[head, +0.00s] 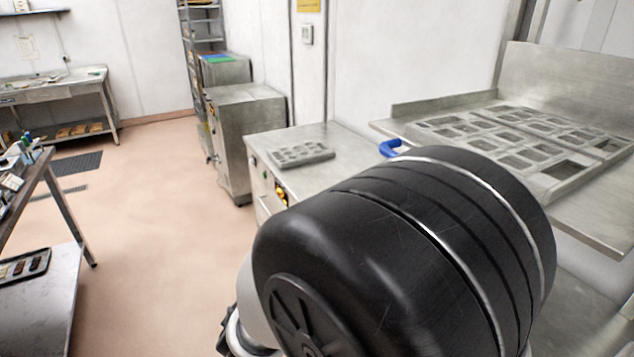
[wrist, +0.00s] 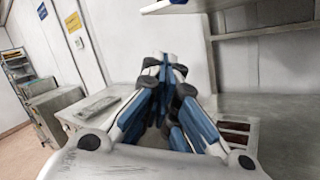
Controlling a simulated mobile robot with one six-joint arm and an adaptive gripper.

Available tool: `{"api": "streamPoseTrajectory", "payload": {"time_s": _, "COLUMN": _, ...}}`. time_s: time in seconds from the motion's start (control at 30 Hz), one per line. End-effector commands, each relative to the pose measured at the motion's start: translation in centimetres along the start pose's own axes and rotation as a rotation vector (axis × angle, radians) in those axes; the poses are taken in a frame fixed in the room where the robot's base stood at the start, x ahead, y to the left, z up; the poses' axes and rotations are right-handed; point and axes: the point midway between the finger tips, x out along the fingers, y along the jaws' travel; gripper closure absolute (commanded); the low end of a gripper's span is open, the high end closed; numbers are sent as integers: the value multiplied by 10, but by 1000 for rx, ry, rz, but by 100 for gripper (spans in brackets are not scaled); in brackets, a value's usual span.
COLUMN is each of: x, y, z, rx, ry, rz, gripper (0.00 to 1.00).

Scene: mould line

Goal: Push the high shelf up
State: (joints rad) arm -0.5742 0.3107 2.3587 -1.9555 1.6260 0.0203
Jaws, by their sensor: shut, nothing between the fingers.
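A raised steel shelf (head: 400,108) stands at the right in the head view, with a tall back plate and grey mould trays (head: 530,140) on it. In the wrist view, a pale shelf edge (wrist: 215,5) crosses the top, above and beyond my gripper (wrist: 166,66). The gripper's blue-and-grey fingers are shut and empty, pointing away from the camera. I cannot tell how far they are from the shelf.
A steel cabinet (head: 330,140) with a small mould tray (head: 300,154) stands left of the raised shelf. Another cabinet (head: 245,110) stands behind it. A side table (head: 50,280) is at the far left. The pink floor (head: 160,230) between them is clear.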

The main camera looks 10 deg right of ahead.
Motion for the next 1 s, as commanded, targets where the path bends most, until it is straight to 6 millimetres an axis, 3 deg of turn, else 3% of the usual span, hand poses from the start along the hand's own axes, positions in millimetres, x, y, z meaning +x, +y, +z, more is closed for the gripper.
{"api": "streamPoseTrajectory", "payload": {"time_s": 0.43, "x": 91, "y": -4, "z": 4, "rx": 3, "ry": -5, "rz": -7, "gripper": 100}}
{"api": "streamPoseTrajectory", "payload": {"time_s": 0.67, "x": 95, "y": -2, "z": 34, "rx": 3, "ry": -2, "rz": -5, "gripper": 100}}
{"api": "streamPoseTrajectory", "payload": {"time_s": 1.0, "x": 96, "y": -2, "z": 40, "rx": 1, "ry": 0, "rz": -5, "gripper": 100}}
